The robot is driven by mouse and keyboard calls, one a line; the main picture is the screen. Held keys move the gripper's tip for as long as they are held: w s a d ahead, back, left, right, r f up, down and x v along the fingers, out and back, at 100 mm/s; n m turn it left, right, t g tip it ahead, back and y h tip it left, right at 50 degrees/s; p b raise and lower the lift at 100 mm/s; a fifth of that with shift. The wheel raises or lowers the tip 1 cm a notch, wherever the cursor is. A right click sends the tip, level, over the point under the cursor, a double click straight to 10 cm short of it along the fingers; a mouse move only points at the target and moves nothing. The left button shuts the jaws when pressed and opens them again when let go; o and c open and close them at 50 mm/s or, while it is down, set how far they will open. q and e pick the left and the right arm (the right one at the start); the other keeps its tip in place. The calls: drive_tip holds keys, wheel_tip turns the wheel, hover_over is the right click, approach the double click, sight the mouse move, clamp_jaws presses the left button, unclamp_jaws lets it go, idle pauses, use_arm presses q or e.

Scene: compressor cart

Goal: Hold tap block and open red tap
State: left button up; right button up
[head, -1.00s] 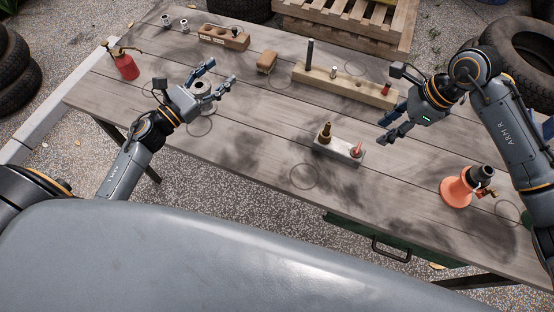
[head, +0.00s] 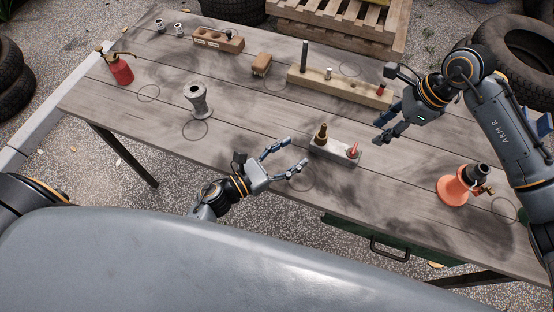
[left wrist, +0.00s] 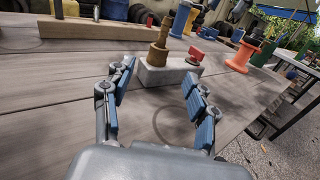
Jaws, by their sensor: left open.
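The tap block (head: 334,151) is a pale grey block on the middle of the table. A brass fitting (head: 321,134) stands on its left end and the red tap (head: 353,151) sits on its right end. My left gripper (head: 297,155) is open and empty just left of the block, fingers pointing toward it. In the left wrist view the block (left wrist: 170,75) lies ahead between the spread fingers (left wrist: 160,85), apart from them, with the red tap (left wrist: 196,54) at right. My right gripper (head: 379,133) hovers right of the block; its fingers look apart, with nothing seen between them.
An orange stand with a dark fitting (head: 453,190) is at right. A long wooden block with pegs (head: 340,86) lies behind. The table's front edge is close to my left gripper.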

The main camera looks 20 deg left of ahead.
sight(317, 138)
use_arm(q)
drive_tip(key=x, duration=0.9)
drive_tip(key=shift+a, duration=0.1)
drive_tip(key=shift+c, duration=0.4)
